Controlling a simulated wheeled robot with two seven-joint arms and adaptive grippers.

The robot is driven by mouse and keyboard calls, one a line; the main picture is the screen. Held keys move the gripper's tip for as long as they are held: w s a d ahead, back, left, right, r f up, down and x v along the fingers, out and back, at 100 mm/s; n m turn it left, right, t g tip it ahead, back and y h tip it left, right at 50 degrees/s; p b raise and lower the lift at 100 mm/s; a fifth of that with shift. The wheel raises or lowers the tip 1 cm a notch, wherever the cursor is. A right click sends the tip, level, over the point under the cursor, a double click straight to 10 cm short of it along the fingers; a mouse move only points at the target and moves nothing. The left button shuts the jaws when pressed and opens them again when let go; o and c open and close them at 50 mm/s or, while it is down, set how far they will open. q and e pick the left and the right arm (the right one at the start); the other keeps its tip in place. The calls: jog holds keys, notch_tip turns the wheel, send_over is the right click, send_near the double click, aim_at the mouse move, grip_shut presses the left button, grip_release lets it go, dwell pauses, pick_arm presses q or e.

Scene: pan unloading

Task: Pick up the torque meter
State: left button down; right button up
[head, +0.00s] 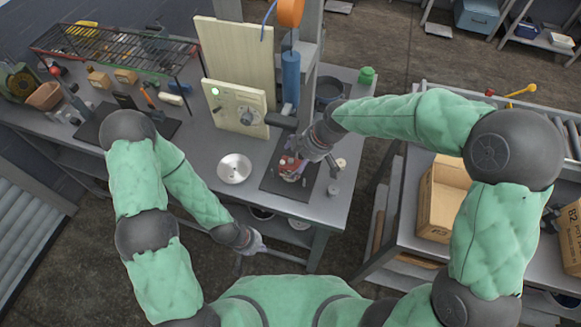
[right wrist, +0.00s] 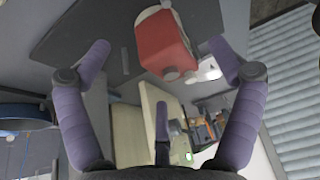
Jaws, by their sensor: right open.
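A red block-shaped device with a pale end (right wrist: 162,42), which I take for the torque meter, is on the dark mat in the right wrist view. In the head view the red device (head: 289,167) is partly hidden by my right gripper (head: 294,166). My right gripper is open, with its fingers spread on either side of the red device; I cannot tell whether they touch it. My left gripper (head: 257,243) is at the table's front edge, away from the device, and its finger opening is too small to read.
The dark mat (head: 309,188) lies on the grey workbench. A round metal dish (head: 234,168) is to its left and a cream panel with a dial (head: 238,110) stands behind. Small metal parts (head: 333,190) sit at the right. A blue cylinder (head: 290,76) hangs above.

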aim_at(297, 162)
jog(key=b+x, duration=0.1)
jog(key=x, duration=0.4)
jog(key=shift+w, duration=0.15)
jog(key=shift+d+r, duration=0.1)
jog(key=shift+r, duration=0.05)
jog(key=c, duration=1.6)
